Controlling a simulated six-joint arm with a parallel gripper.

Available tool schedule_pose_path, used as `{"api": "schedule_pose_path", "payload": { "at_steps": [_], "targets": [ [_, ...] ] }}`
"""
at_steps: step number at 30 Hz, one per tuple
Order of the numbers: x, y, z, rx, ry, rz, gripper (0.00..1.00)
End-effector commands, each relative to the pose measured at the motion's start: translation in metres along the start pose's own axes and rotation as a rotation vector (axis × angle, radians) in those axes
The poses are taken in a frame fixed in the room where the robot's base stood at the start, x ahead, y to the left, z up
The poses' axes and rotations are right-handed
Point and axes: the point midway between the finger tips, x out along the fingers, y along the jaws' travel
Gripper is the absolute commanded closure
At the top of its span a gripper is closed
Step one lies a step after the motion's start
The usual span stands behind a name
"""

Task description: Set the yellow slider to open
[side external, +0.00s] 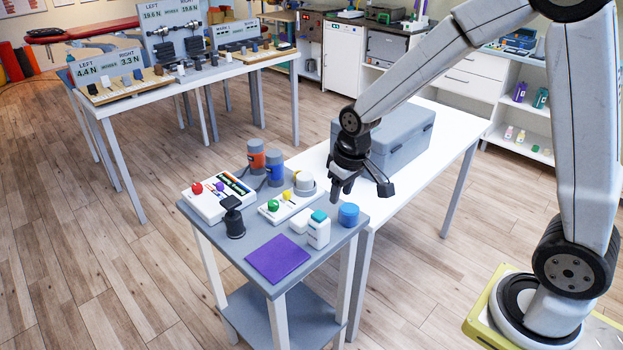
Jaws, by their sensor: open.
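The yellow slider knob (287,195) sits on a small white panel (297,205) on the grey table. A round green knob (273,205) is at the near left end of the same panel. I cannot read any open mark or the slider's setting at this size. My gripper (362,190) is open and empty, with its fingers spread. It hangs above the table's right edge, to the right of the yellow slider and apart from it.
A white board with a red knob (197,188), orange (256,157) and blue (274,168) canisters, a black stand (233,217), a white bottle (318,232), a blue cylinder (348,214) and a purple mat (278,258) share the grey table (222,242). A grey case (405,135) stands behind my gripper.

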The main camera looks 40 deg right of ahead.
Motion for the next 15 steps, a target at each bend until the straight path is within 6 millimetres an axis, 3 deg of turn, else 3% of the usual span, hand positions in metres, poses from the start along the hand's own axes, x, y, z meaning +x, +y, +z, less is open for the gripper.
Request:
{"api": "schedule_pose_path", "payload": {
  "at_steps": [3,15],
  "targets": [
    [0.008,0.003,-0.03,0.001,-0.017,0.001,0.56],
    [0.036,0.015,-0.113,0.0,-0.071,0.001,0.56]
  ]
}}
